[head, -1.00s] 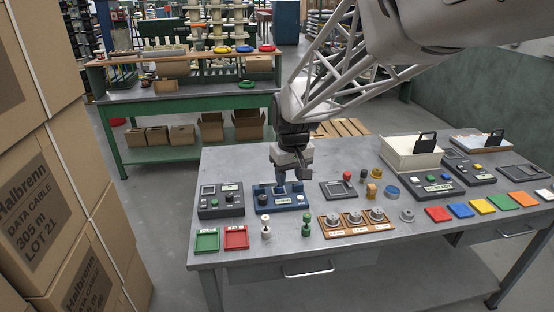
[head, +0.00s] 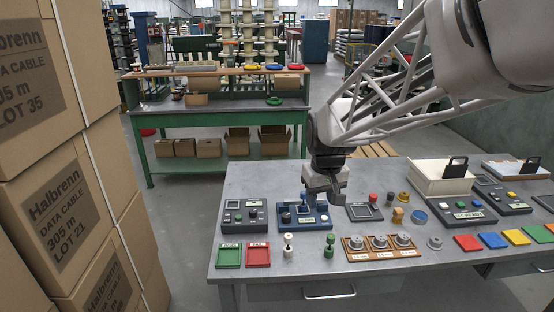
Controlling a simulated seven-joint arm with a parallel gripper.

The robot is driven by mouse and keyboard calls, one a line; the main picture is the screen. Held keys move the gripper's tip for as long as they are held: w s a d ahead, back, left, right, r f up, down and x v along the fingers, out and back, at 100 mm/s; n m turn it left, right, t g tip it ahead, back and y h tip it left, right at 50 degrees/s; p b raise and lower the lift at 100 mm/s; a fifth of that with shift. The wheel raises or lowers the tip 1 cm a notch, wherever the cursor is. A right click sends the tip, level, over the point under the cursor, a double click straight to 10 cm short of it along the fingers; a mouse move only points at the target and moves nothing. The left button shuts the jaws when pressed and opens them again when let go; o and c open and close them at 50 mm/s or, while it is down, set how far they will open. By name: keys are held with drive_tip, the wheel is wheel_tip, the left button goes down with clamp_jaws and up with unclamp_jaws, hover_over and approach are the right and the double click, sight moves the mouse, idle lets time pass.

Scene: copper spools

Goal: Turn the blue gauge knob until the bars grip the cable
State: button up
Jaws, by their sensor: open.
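The blue gauge (head: 304,225) sits in the back-left part of the grey bench, between a dark grey device and a small dark panel. A dark round knob (head: 286,218) shows at its left side. My gripper (head: 325,199) is open, pointing down over the right part of the gauge, and covers some of it. I cannot tell whether the fingers touch the gauge. The bars and the cable are too small or hidden to make out.
A dark grey device (head: 245,217) stands left of the gauge. In front are a green tray (head: 229,257), a red tray (head: 258,256), a white peg (head: 288,246) and a green peg (head: 329,246). A wooden rack (head: 381,248) holds metal spools. Cartons (head: 60,200) stack at far left.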

drive_tip(key=w+a+f, duration=0.3)
drive_tip(key=w+f, duration=0.3)
drive_tip(key=w, duration=0.4)
drive_tip(key=n+g, duration=0.1)
hover_over(287, 215)
wheel_tip(287, 215, down, 8)
drive_tip(key=shift+w, duration=0.15)
drive_tip(key=shift+f, duration=3.9)
drive_tip(key=shift+c, duration=0.4)
drive_tip(key=c, duration=0.6)
drive_tip(key=shift+o, duration=0.2)
